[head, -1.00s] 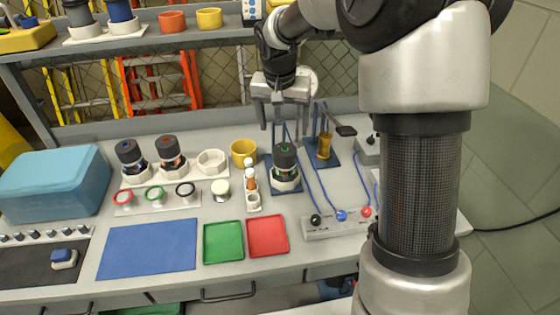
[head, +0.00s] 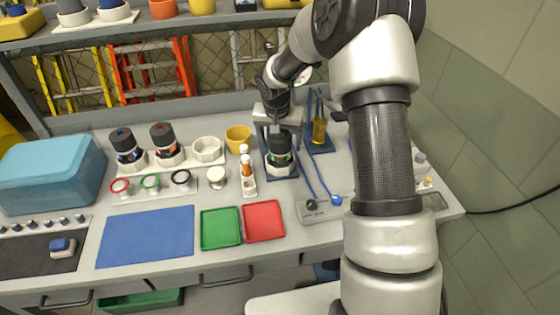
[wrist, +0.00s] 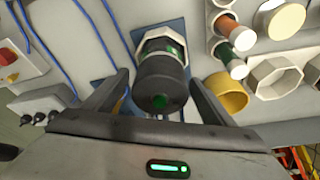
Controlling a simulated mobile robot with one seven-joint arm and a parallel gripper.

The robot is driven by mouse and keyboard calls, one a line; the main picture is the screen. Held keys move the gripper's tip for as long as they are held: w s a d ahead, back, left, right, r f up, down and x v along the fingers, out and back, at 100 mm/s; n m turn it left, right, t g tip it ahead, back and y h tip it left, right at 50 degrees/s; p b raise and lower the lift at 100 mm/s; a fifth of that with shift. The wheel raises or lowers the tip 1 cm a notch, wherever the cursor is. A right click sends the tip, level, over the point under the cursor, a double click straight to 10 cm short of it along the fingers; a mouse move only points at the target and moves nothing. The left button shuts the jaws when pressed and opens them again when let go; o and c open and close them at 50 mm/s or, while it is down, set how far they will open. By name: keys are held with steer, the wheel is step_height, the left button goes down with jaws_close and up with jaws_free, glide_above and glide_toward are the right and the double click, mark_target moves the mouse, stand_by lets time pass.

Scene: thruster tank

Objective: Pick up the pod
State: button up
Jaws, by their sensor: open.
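A dark pod (head: 279,147) with a green mark stands upright in a white hexagonal holder (head: 281,170) on a small blue mat. In the wrist view the pod (wrist: 162,84) shows its black cap with a green dot, and the holder (wrist: 160,46) is behind it. My gripper (head: 277,135) is open right over this pod, fingers pointing down. In the wrist view my gripper's fingers (wrist: 158,88) lie on either side of the cap, with gaps showing. Two similar pods, one blue-marked (head: 126,146) and one red-marked (head: 166,143), stand in white holders at left.
An empty white holder (head: 207,149), a yellow cup (head: 238,138) and a rack of small vials (head: 248,185) stand left of my gripper. A yellow-handled tool (head: 319,129) and blue cables are close at right. Green (head: 220,228) and red (head: 263,221) trays lie in front.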

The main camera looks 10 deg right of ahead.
steer(key=shift+x, duration=1.25)
steer(key=c, duration=1.8)
steer(key=shift+r, duration=0.15)
step_height(320, 180, up, 10)
steer(key=shift+f, duration=0.1)
